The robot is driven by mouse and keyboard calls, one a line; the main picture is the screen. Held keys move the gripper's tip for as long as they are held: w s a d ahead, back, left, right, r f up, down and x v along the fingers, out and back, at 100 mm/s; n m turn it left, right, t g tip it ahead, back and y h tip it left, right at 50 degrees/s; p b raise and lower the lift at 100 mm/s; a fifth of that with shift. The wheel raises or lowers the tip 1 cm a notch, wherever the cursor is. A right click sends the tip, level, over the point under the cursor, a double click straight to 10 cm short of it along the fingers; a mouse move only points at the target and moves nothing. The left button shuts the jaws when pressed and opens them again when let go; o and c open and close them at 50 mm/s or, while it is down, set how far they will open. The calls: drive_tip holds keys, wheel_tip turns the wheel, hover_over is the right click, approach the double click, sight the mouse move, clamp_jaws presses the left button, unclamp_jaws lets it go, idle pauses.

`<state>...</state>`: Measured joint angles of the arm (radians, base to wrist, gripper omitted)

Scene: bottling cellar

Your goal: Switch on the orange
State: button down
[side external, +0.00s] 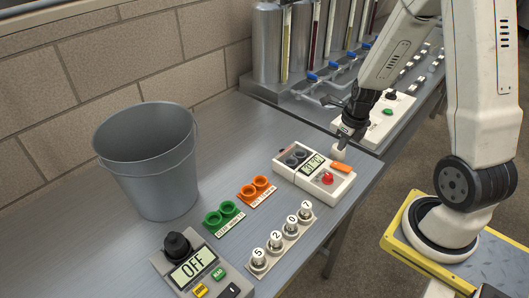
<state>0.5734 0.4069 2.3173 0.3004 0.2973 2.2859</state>
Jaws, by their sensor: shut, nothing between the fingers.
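A white control box (304,182) stands near the right edge of the grey bench. It carries an orange switch (341,167), a red round button (327,178), a small display (313,166) and two dark round parts (295,157). Whether the orange switch is on or off cannot be told. My gripper (339,151) is shut and empty, pointing down just behind and above the orange switch. From this angle I cannot tell whether it touches the box. Two orange cups (257,188) on a labelled base stand left of the box.
A grey bucket (152,165) stands at the left. Green cups (224,216), numbered knobs (281,241) and a box with an OFF display (193,267) are in front. A second white box with a green button (388,112) and metal tanks with taps stand behind.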

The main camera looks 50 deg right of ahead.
wheel_tip(320, 180, up, 9)
drive_tip(key=w, duration=0.1)
drive_tip(key=shift+w+f, duration=0.15)
drive_tip(key=shift+w, duration=0.05)
idle(0.5)
drive_tip(key=s+a+f+m, duration=0.1)
drive_tip(key=a+m, duration=0.7)
drive_tip(key=m, duration=1)
drive_tip(key=s+a+m, duration=0.1)
drive_tip(key=a+m, duration=0.8)
drive_tip(key=m, duration=0.9)
drive_tip(key=shift+s+f+t, duration=0.3)
drive_tip(key=shift+f+t, duration=0.05)
drive_tip(key=shift+t, duration=0.05)
